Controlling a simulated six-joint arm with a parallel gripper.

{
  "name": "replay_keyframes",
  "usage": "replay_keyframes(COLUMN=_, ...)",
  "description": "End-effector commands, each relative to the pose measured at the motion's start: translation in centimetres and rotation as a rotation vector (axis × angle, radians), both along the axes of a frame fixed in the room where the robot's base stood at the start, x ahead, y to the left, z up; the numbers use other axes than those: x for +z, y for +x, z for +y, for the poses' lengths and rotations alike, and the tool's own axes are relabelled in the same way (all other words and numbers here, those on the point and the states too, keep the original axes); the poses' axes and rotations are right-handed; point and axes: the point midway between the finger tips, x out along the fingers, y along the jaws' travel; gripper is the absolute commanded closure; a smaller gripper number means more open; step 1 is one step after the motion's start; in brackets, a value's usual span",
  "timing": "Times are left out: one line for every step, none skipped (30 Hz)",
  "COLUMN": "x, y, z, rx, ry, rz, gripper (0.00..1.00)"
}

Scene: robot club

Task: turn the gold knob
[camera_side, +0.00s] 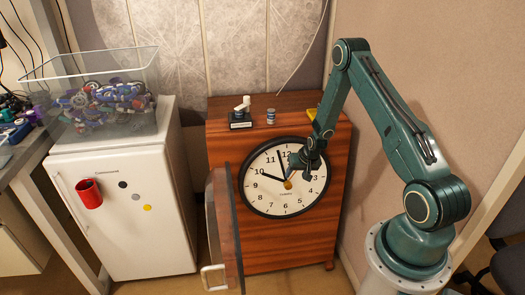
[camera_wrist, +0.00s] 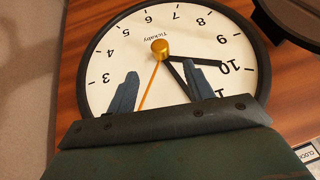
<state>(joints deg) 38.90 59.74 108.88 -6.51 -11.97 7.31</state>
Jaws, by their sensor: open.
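The gold knob (camera_wrist: 160,48) sits at the centre of a white clock face with black hands and a thin orange hand. In the side view the knob (camera_side: 288,185) shows at the middle of the dial (camera_side: 265,197), just below and left of my gripper. My gripper (camera_side: 296,168) is in front of the upper right of the dial. In the wrist view my gripper (camera_wrist: 160,85) has its two blue fingers spread apart, with nothing between them but the dial and hands. The knob lies beyond the fingertips, apart from them.
The clock is set in a wooden cabinet (camera_side: 285,240), with a round glazed door (camera_side: 222,230) swung open at left. Small items, including a small jar (camera_side: 270,116), stand on top. A white fridge (camera_side: 125,205) carries a clear bin (camera_side: 105,105) of parts.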

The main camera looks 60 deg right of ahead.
Motion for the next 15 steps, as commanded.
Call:
replay_keyframes(x=0.7, y=-0.3, z=0.1, rx=0.0, ry=-0.001, rz=-0.001, gripper=0.48)
replay_keyframes(x=1.1, y=-0.4, z=0.1, rx=0.0, ry=-0.001, rz=-0.001, gripper=0.48)
replay_keyframes(x=1.5, y=-0.6, z=0.2, rx=0.0, ry=-0.001, rz=-0.001, gripper=0.48)
replay_keyframes(x=1.9, y=-0.7, z=0.3, rx=0.0, ry=-0.001, rz=-0.001, gripper=0.48)
replay_keyframes(x=2.2, y=-0.9, z=0.3, rx=0.0, ry=-0.001, rz=-0.001, gripper=0.48)
replay_keyframes(x=2.7, y=-1.1, z=0.4, rx=0.0, ry=-0.001, rz=-0.001, gripper=0.48)
replay_keyframes(x=3.0, y=-1.2, z=0.5, rx=0.0, ry=-0.001, rz=-0.001, gripper=0.48)
replay_keyframes(x=3.4, y=-1.4, z=0.5, rx=0.0, ry=-0.001, rz=-0.001, gripper=0.48)
replay_keyframes(x=3.8, y=-1.6, z=0.6, rx=0.0, ry=-0.001, rz=-0.001, gripper=0.48)
replay_keyframes(x=4.2, y=-1.4, z=0.8, rx=0.006, ry=-0.003, rz=-0.003, gripper=0.48)
replay_keyframes(x=4.6, y=-1.2, z=1.0, rx=0.013, ry=-0.005, rz=-0.002, gripper=0.48)
replay_keyframes(x=5.1, y=-1.0, z=1.2, rx=0.021, ry=-0.006, rz=-0.001, gripper=0.48)
replay_keyframes(x=5.5, y=-0.9, z=1.3, rx=0.026, ry=-0.007, rz=-0.001, gripper=0.48)
replay_keyframes(x=5.9, y=-0.8, z=1.4, rx=0.031, ry=-0.009, rz=-0.001, gripper=0.48)
replay_keyframes(x=6.4, y=-0.7, z=1.6, rx=0.037, ry=-0.011, rz=-0.001, gripper=0.48)
